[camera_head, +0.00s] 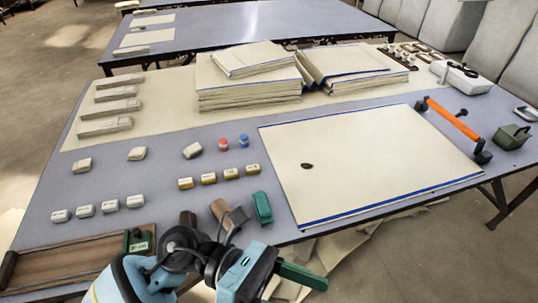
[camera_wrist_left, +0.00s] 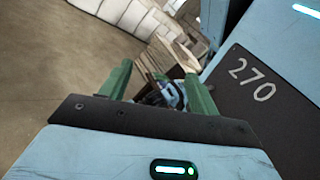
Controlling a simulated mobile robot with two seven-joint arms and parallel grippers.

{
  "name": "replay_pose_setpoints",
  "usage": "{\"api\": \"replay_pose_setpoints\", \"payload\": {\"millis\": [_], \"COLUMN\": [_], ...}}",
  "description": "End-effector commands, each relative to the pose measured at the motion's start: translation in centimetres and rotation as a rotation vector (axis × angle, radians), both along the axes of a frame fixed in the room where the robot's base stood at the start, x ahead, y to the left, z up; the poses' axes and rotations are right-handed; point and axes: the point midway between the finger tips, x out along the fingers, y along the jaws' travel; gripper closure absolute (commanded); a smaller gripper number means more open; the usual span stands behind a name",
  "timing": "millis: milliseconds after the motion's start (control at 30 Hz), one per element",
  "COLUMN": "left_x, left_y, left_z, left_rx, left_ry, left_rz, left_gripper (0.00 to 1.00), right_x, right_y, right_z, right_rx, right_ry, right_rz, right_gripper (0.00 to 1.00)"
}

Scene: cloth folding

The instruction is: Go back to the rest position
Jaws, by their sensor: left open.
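The cream cloth with blue edges (camera_head: 375,150) lies flat on the grey-blue table, with a small dark spot on it. My left gripper (camera_head: 292,281) is at the bottom of the head view, in front of the table's near edge, apart from the cloth. In the left wrist view its two green fingers (camera_wrist_left: 160,90) stand apart with nothing held between them. My right gripper is not in view.
Folded cloth stacks (camera_head: 248,90) stand at the table's back. An orange-handled tool (camera_head: 452,118) lies right of the cloth. Small labelled blocks (camera_head: 208,178), a green block (camera_head: 262,207) and a brown board (camera_head: 75,262) occupy the left and front. Floor shows beyond the near edge.

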Motion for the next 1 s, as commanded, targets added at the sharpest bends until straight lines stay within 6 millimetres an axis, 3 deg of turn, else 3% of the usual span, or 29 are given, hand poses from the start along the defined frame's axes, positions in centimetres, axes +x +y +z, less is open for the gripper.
{"api": "replay_pose_setpoints", "payload": {"millis": [100,267,367,567,667,767,900,1000], "left_x": [1.6,5.1,7.1,9.1,8.2,5.7,0.4,-3.6], "left_y": [0.3,2.5,4.8,10.7,13.9,17.1,20.9,22.7], "left_z": [2.4,2.9,1.6,-4.7,-9.3,-14.2,-20.3,-23.4], "left_rx": [-0.136,-0.3,-0.399,-0.592,-0.692,-0.798,-0.949,-1.042], "left_ry": [0.32,0.764,1.048,1.617,1.9,2.179,2.522,2.708], "left_rz": [0.144,0.337,0.457,0.696,0.816,0.938,1.092,1.181], "left_gripper": [0.39,0.39,0.39,0.39,0.39,0.39,0.39,0.39], "right_x": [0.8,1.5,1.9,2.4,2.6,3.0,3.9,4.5], "right_y": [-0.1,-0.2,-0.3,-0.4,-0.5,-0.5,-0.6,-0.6], "right_z": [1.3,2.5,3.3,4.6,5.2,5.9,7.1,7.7], "right_rx": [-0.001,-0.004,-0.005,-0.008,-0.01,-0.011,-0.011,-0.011], "right_ry": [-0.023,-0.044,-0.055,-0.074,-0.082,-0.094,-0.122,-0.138], "right_rz": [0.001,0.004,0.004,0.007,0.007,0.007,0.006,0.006], "right_gripper": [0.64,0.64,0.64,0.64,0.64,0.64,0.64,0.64]}}
